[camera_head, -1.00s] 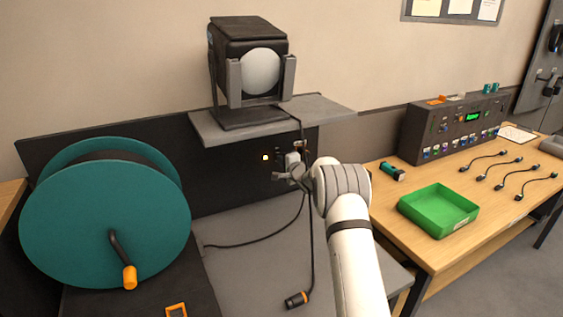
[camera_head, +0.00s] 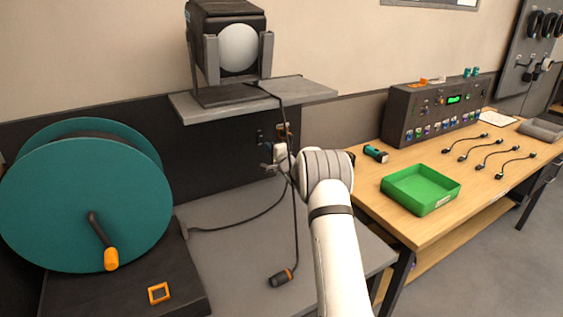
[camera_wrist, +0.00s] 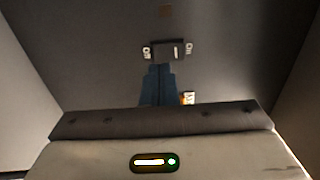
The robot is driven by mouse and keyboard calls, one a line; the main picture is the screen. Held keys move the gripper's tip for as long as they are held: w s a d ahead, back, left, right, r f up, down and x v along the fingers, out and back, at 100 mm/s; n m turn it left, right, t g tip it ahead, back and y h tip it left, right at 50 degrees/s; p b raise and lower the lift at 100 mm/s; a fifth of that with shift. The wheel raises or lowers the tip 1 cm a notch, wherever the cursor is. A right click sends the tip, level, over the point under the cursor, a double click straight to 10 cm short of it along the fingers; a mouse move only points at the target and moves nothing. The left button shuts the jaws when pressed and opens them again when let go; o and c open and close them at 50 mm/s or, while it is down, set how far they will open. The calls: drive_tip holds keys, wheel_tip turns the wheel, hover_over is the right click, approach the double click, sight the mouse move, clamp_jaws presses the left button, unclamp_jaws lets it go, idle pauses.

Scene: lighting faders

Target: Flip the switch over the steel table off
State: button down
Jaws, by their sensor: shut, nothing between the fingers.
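The steel table (camera_head: 230,222) has a grey top with a dark upright panel (camera_head: 215,165) behind it. Small fittings (camera_head: 284,131) sit on that panel under the shelf; which is the switch is hard to tell in the head view. My gripper (camera_head: 268,166) is at the panel just below them, shut and empty. An orange and white fitting (camera_wrist: 188,98) is partly hidden.
A lamp (camera_head: 236,48) stands on the shelf (camera_head: 310,92) above my gripper. Cables hang beside my wrist to a plug (camera_head: 281,277) on the steel table. A teal reel (camera_head: 70,215) stands left. A green tray (camera_head: 420,190) and a control desk (camera_head: 425,115) stand on the wooden table right.

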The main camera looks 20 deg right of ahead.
drive_tip(key=b+v, duration=0.1)
drive_tip(key=v, duration=0.9)
drive_tip(key=shift+s+d+f, duration=0.3)
drive_tip(key=shift+d+f, duration=0.05)
drive_tip(key=s+a+r+n+g+h+p, duration=0.1)
drive_tip(key=s+a+r+n+g+h, duration=0.2)
drive_tip(key=s, duration=0.4)
drive_tip(key=s+a+r+n+g+h+p, duration=0.1)
drive_tip(key=s+r+n+g+h, duration=0.15)
drive_tip(key=s+r, duration=0.45)
drive_tip(key=s+a+f+n+g, duration=0.1)
drive_tip(key=s+a+n+g, duration=0.2)
drive_tip(key=s, duration=0.9)
drive_tip(key=s+a+f+n+g+y+p, duration=0.1)
drive_tip(key=s+a+n+g, duration=0.2)
drive_tip(key=s, duration=0.9)
drive_tip(key=s+a+f+n+g, duration=0.1)
drive_tip(key=s+a+n+g, duration=0.2)
drive_tip(key=s, duration=0.8)
drive_tip(key=shift+s+n+g+y, duration=0.35)
drive_tip(key=shift+s+n+g, duration=0.1)
drive_tip(key=shift+n, duration=0.2)
